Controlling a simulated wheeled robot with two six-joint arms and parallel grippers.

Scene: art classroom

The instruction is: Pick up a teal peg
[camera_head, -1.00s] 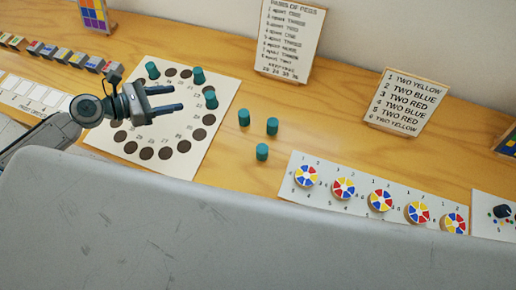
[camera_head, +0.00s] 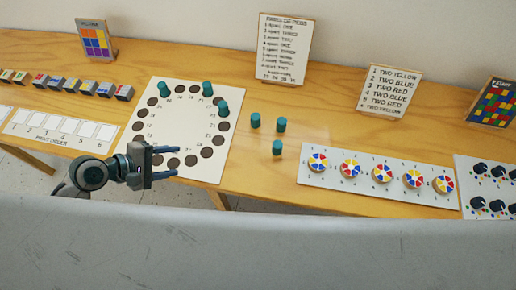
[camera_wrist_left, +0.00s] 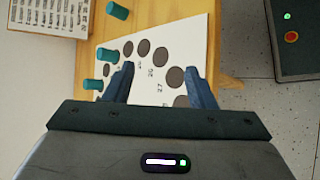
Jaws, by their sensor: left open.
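Three teal pegs stand loose on the wooden table right of the white ring board (camera_head: 189,126): a left one (camera_head: 255,120), a right one (camera_head: 281,124) and a nearer one (camera_head: 277,147). Three more stand on the board's ring: upper left (camera_head: 164,89), top (camera_head: 207,89) and right (camera_head: 222,108). My left gripper (camera_head: 172,162) is open and empty by the board's near edge, left of the loose pegs. In the left wrist view, the open fingers (camera_wrist_left: 160,68) point toward dark board spots, with teal pegs (camera_wrist_left: 107,55) beyond the left finger. No peg is between them.
A strip of coloured discs (camera_head: 329,178) lies right of the loose pegs. Text signs (camera_head: 286,50) stand along the back. Small blocks (camera_head: 73,85) and a card strip (camera_head: 62,130) are at left. A grey surface (camera_head: 300,245) fills the front.

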